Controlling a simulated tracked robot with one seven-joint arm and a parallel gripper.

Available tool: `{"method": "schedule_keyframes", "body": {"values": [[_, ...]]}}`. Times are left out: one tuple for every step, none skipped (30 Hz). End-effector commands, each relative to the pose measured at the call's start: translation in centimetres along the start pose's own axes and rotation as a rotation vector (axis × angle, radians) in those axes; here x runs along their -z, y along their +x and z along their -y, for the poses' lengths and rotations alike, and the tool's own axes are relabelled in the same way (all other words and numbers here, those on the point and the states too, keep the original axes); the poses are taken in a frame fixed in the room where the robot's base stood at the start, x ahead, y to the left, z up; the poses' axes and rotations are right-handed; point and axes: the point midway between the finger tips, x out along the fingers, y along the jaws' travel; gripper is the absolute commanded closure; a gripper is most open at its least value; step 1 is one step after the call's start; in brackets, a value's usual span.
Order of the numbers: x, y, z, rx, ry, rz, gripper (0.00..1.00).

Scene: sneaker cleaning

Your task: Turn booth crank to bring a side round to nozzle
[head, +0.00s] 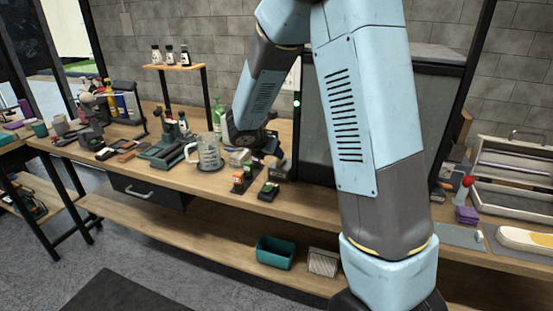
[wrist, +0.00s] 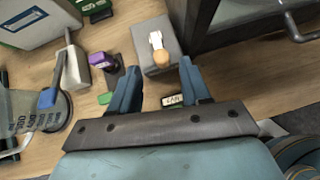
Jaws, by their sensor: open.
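In the wrist view, a grey block carries a white crank arm with a tan round knob (wrist: 160,56), apparently the booth crank. My gripper (wrist: 161,66) is open, with its two blue fingers on either side of the knob in the picture. A gap shows on both sides, and I cannot tell the height of the fingertips over it. The booth (head: 442,110) stands behind my arm in the head view, with a dark frame and a grey panel. Its dark edge with a metal handle (wrist: 300,32) shows at the upper right of the wrist view. My arm hides much of the booth in the head view.
A clear measuring jug (head: 208,153) stands left of my gripper on the wooden bench (head: 225,180). A purple-topped item (wrist: 101,61) and a brush with a pale handle (wrist: 75,68) lie left of the fingers. Metal trays (head: 515,165) are at the right.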

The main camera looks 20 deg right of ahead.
Motion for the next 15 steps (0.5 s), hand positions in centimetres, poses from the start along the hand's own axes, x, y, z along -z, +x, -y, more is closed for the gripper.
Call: {"method": "schedule_keyframes", "body": {"values": [[0.1, 1.0, 0.1, 0.004, -0.001, -0.002, 0.53], [0.1, 1.5, 0.1, 0.003, -0.001, -0.001, 0.53], [0.1, 2.1, 0.0, 0.003, -0.001, -0.002, 0.53], [0.1, 2.6, 0.0, 0.002, -0.002, -0.002, 0.53], [0.1, 3.1, 0.1, 0.002, 0.000, -0.002, 0.53], [0.1, 3.6, 0.1, 0.003, 0.000, -0.002, 0.53], [0.1, 4.1, 0.1, 0.003, -0.001, -0.001, 0.53], [0.1, 4.4, 0.1, 0.003, 0.000, -0.001, 0.53], [0.1, 4.8, 0.1, 0.003, 0.001, -0.001, 0.53], [0.0, 5.1, 0.0, 0.002, 0.001, -0.001, 0.53], [0.0, 5.3, 0.0, 0.001, 0.000, -0.001, 0.53], [0.1, 5.6, 0.0, 0.001, 0.000, -0.001, 0.53], [0.1, 5.8, 0.0, 0.001, 0.000, -0.001, 0.53], [0.1, 5.9, 0.0, 0.001, 0.000, -0.001, 0.53], [0.1, 6.0, 0.0, 0.000, 0.000, -0.001, 0.53]]}}
